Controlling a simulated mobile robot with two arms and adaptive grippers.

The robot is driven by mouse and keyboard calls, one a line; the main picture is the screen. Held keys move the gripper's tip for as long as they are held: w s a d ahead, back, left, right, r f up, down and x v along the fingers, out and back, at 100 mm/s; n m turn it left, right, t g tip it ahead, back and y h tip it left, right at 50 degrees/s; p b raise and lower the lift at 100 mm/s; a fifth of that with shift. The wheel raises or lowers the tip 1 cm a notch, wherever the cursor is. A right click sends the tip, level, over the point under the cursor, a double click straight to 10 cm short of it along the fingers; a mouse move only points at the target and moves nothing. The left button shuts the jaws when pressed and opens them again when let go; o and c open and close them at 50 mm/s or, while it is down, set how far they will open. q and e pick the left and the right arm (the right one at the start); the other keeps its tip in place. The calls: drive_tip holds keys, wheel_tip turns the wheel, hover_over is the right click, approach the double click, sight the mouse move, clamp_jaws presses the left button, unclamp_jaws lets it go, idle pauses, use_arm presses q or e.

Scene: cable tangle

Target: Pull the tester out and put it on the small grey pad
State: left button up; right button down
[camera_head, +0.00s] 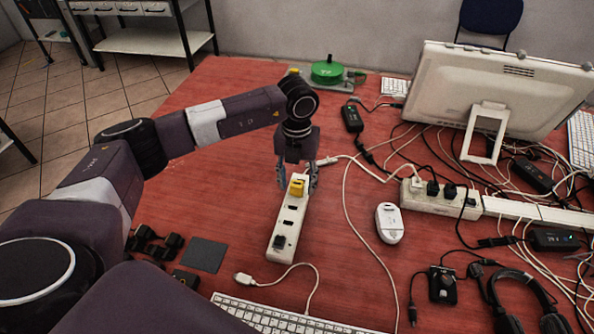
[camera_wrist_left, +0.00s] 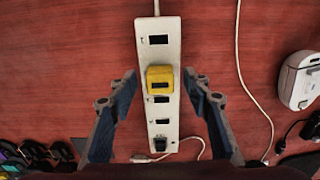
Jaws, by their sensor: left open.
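The yellow tester (camera_head: 297,187) is plugged into a white power strip (camera_head: 288,222) lying on the red table. In the left wrist view the tester (camera_wrist_left: 160,79) sits on the strip (camera_wrist_left: 160,119), with empty sockets above and below it. My left gripper (camera_head: 297,186) points down over the strip. Its open fingers (camera_wrist_left: 160,80) are on either side of the tester, with gaps on both sides, and hold nothing. The small grey pad (camera_head: 203,255) lies bare on the table, left of the strip's near end. My right gripper is not in view.
Several black adapters (camera_head: 160,246) lie left of the pad. A white keyboard (camera_head: 285,318) is at the near edge, a white mouse (camera_head: 389,223) right of the strip. Another power strip (camera_head: 440,198), tangled cables, a monitor (camera_head: 508,105) and headphones (camera_head: 525,300) crowd the right.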

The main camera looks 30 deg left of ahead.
use_arm(q)
drive_tip(key=shift+f, duration=0.3)
clamp_jaws()
idle(0.5)
